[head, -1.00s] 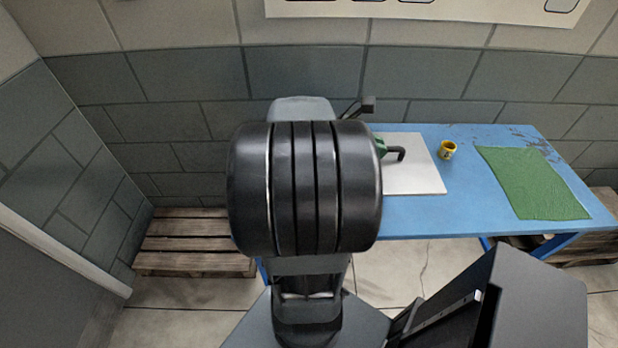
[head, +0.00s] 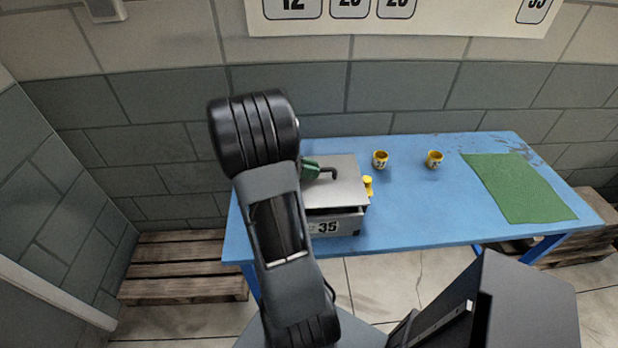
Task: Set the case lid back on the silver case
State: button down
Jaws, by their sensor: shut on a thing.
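The silver case (head: 350,222) stands on the blue table and has the number 35 on its front. The flat silver case lid (head: 343,185) is over the case, with a dark bent handle on top. A dark gap shows between the lid's front edge and the case front. I cannot tell whether the lid touches the case. My gripper (head: 312,170), with green fingers, is shut at the lid's handle. My arm hides the left part of the lid and case and part of the fingers.
A small yellow object (head: 367,187) is at the lid's right edge. A green mat (head: 520,188) lies at the right end. The table between the case and mat is mostly clear.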

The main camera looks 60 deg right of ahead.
jog(key=shift+w+f, duration=0.35)
jog(key=shift+f, duration=1.6)
jog(key=shift+f, duration=0.1)
jog(key=shift+f, duration=0.15)
jog(key=c, duration=1.1)
grip_release()
